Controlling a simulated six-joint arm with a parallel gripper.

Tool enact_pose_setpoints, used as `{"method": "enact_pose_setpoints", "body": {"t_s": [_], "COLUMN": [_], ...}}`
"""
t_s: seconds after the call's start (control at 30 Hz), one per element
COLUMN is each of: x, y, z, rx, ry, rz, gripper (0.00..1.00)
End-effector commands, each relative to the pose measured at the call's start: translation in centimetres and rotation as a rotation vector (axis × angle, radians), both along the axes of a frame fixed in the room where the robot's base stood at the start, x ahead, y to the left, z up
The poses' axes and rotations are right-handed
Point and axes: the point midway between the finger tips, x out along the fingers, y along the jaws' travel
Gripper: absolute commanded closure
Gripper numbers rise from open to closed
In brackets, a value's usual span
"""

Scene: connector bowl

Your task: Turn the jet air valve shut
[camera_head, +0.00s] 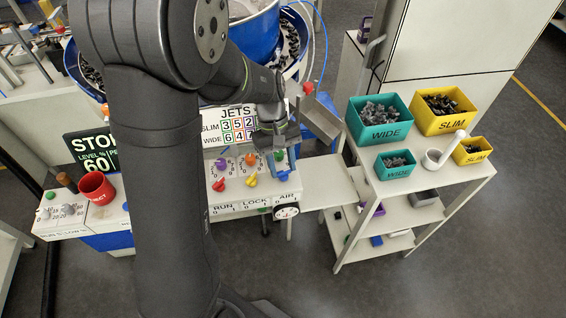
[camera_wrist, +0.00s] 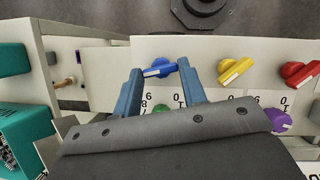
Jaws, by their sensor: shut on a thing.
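The jet air valve is a blue lever knob with a white edge (camera_wrist: 160,70), on the front of the white control panel. In the wrist view it lies nearly level, tilted slightly up to the right. My gripper (camera_wrist: 159,70) has its two blue fingers at the two ends of this lever and is shut on it. In the head view my gripper (camera_head: 284,162) is over the right end of the panel, above the AIR label (camera_head: 287,196). There the blue lever is mostly hidden by the fingers.
A yellow lever (camera_head: 251,180) and a red lever (camera_head: 218,183) sit left of the gripper. Purple (camera_head: 222,165), orange and green knobs are just above. A round gauge (camera_head: 286,211) hangs below AIR. Shelves with teal (camera_head: 381,133) and yellow bins stand right.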

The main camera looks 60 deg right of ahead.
Motion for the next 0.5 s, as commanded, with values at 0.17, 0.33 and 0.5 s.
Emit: {"method": "enact_pose_setpoints", "body": {"t_s": [0.17, 0.33, 0.5], "x": [0.15, 0.21, 0.22], "y": [0.11, 0.22, 0.29], "z": [0.12, 0.10, 0.12], "rx": [-0.003, -0.003, -0.005], "ry": [-0.001, 0.000, -0.002], "rz": [0.164, 0.306, 0.418], "gripper": [0.85, 0.85, 0.85]}}
